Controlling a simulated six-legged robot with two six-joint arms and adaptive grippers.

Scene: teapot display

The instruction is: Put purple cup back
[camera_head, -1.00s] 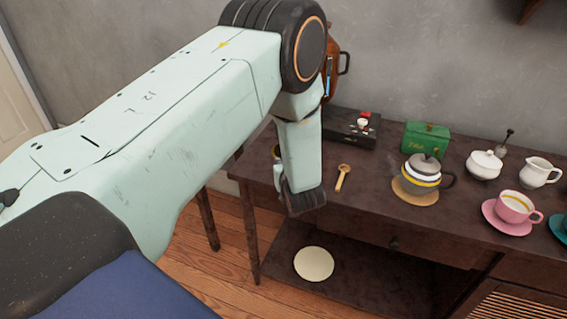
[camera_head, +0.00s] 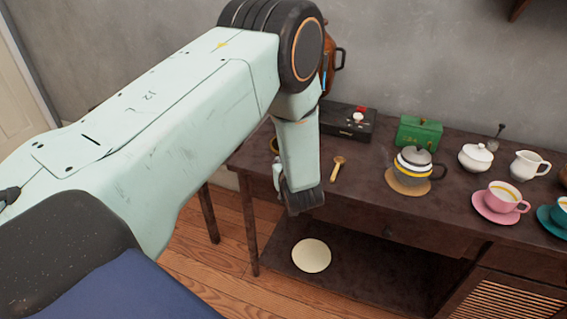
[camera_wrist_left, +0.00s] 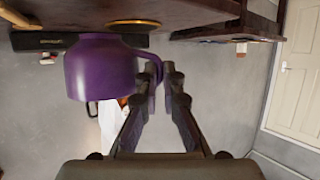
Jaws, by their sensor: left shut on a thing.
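The purple cup (camera_wrist_left: 100,68) shows in the left wrist view, left of the fingers. My left gripper (camera_wrist_left: 171,78) is shut on the cup's handle, at the cup's side. The table shows at the top of that view, so the picture seems upside down. In the head view my left arm (camera_head: 190,105) reaches in from the left and ends near the table's left end. It hides the cup and most of the gripper there. My right gripper is not in view.
The dark table (camera_head: 360,205) bears a wooden spoon (camera_head: 337,167), a teapot (camera_head: 415,165) on a round mat, a green box (camera_head: 418,131), a pink cup (camera_head: 503,196) on a saucer and white ware. A pale round disc (camera_head: 311,255) lies on the lower shelf.

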